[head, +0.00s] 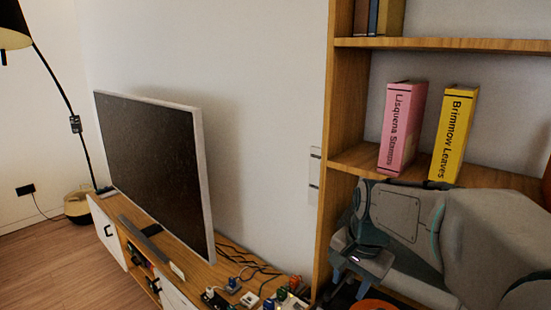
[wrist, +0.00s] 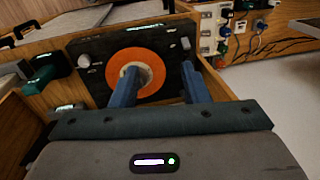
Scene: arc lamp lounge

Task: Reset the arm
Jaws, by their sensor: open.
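My arm reaches in from the right of the head view, and my gripper (head: 338,258) is low in front of the wooden shelf unit. In the wrist view my gripper (wrist: 158,72) is open, with two blue fingers spread apart and nothing held between them. Beyond the fingers is a black record player (wrist: 92,52) with an orange record (wrist: 152,62). The left finger overlaps the record's pale centre in the picture; I cannot tell whether it touches. An orange edge (head: 375,304) also shows below my arm in the head view.
A pink book (head: 402,128) and a yellow book (head: 454,133) stand on the shelf (head: 355,157) above my arm. A television (head: 150,165) stands on a low cabinet at left. Plugs and cables (head: 233,286) crowd the cabinet's near end. Open floor (head: 60,260) lies left.

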